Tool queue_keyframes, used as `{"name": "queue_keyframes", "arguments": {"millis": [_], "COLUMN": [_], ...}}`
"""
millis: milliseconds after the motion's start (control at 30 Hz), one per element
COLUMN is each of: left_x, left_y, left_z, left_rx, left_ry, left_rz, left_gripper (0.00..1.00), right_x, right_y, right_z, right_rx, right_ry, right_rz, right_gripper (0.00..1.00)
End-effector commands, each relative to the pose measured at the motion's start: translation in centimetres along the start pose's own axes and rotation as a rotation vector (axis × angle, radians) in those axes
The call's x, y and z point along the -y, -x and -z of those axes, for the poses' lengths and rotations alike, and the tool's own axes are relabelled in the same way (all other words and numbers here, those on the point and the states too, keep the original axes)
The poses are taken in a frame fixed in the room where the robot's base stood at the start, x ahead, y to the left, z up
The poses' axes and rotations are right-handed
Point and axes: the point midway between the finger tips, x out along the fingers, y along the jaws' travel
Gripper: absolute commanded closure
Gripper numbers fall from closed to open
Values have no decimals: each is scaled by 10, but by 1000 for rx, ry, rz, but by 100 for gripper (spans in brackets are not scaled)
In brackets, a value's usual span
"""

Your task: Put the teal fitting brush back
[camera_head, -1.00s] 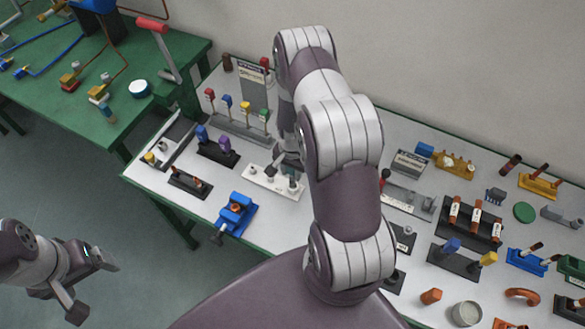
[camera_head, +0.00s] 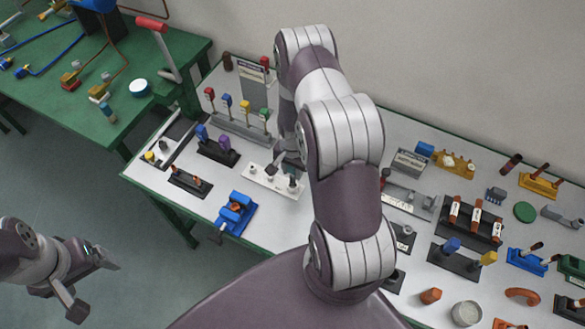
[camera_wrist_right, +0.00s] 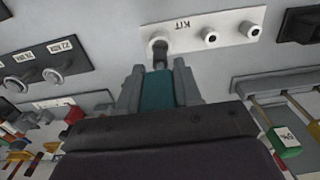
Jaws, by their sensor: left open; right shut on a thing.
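The teal fitting brush (camera_wrist_right: 158,90) is between the fingers of my right gripper (camera_wrist_right: 160,84) in the right wrist view. Its dark end overlaps the leftmost round socket of the white holder marked KIT (camera_wrist_right: 190,35); I cannot tell how deep it sits. The holder's other two sockets show dark centres. In the head view the white holder (camera_head: 257,180) lies below my right gripper (camera_head: 281,160), which is partly hidden by my right arm. My left gripper (camera_head: 88,283) is open and empty, off the table at the lower left.
A black holder with labelled rings (camera_wrist_right: 48,72) stands left of the white one in the right wrist view. In the head view a blue vise-like fixture (camera_head: 236,215) and a dark stand (camera_head: 190,182) are close by. A green table (camera_head: 130,115) stands at the back left.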

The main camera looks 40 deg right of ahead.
Motion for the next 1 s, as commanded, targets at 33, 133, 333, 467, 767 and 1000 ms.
{"name": "queue_keyframes", "arguments": {"millis": [33,133,333,467,767,1000], "left_x": [0,0,0,0,0,0], "left_y": [0,0,-2,-6,-13,-19], "left_z": [0,0,0,-1,-2,-2], "left_rx": [0,0,0,0,0,0], "left_ry": [0,0,0,0,0,0], "left_rz": [0,0,0,0,0,0], "left_gripper": [15,15,15,15,15,15], "right_x": [0,0,0,0,0,0], "right_y": [0,0,-3,-7,-16,-23], "right_z": [0,0,0,0,0,0], "right_rx": [0,0,0,0,0,0], "right_ry": [0,0,0,0,0,0], "right_rz": [0,0,0,0,0,0], "right_gripper": [88,88,88,88,88,88]}}
